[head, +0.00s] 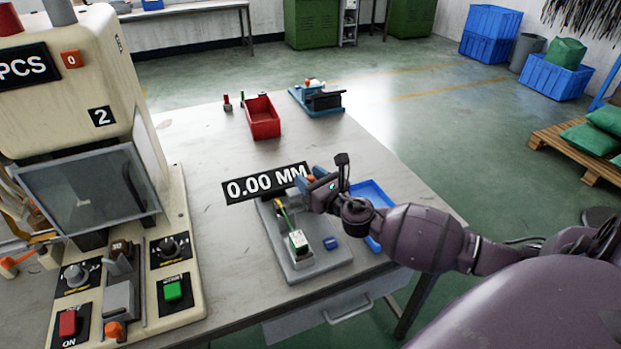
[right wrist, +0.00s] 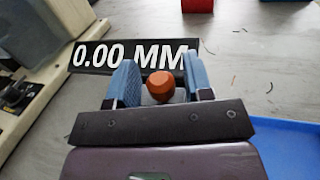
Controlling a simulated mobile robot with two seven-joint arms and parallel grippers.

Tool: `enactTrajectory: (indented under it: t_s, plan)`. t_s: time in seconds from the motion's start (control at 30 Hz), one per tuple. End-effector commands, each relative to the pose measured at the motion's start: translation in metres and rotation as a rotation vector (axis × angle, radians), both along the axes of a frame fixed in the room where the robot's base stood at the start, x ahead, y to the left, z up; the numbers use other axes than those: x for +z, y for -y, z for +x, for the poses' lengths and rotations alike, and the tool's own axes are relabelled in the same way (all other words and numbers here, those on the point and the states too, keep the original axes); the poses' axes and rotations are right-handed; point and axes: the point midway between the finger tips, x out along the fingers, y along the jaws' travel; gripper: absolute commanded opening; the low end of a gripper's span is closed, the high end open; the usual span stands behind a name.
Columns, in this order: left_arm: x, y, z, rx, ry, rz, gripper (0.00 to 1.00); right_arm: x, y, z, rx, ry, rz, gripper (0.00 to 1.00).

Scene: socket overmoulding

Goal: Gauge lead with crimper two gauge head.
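The gauge stands on the table near its front, with a grey base (head: 322,259) and a black display (head: 267,183) reading 0.00 MM. A lead's white and green end (head: 298,241) sits on the base, with a yellow-green wire rising towards the gauge head. My right gripper (head: 314,182) is at the gauge head. In the right wrist view its blue fingers (right wrist: 157,82) stand on either side of an orange knob (right wrist: 160,87), with small gaps showing. The crimper marked 2 (head: 100,117) stands at the left. My left gripper is not in view.
A small blue block (head: 330,243) lies on the gauge base. A blue tray (head: 372,194) is right of the gauge, partly behind my right arm. A red bin (head: 262,118) and a blue and black device (head: 317,97) stand farther back. The table between bin and gauge is clear.

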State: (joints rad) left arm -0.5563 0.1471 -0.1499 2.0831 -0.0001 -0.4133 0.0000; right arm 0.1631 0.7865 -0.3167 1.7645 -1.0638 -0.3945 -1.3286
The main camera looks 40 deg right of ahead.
Motion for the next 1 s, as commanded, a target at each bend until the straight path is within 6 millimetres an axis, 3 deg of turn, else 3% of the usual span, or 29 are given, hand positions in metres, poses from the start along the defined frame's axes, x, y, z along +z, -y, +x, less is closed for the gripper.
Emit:
enactTrajectory:
  t_s: [0.03,0.3,0.57,0.8,1.0]
  plan:
    - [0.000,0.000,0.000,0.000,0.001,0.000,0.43,0.000,0.000,0.000,0.000,0.000,0.000,0.39]
    - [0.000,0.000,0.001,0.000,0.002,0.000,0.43,0.000,0.000,0.000,0.000,0.000,0.000,0.00]
    - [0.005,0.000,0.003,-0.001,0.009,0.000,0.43,0.002,-0.007,0.002,0.000,0.002,0.003,0.00]
    - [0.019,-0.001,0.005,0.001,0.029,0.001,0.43,0.004,-0.041,0.010,0.001,0.005,0.005,0.00]
    - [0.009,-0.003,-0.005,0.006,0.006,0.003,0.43,-0.001,-0.047,0.010,0.003,-0.001,0.002,0.00]
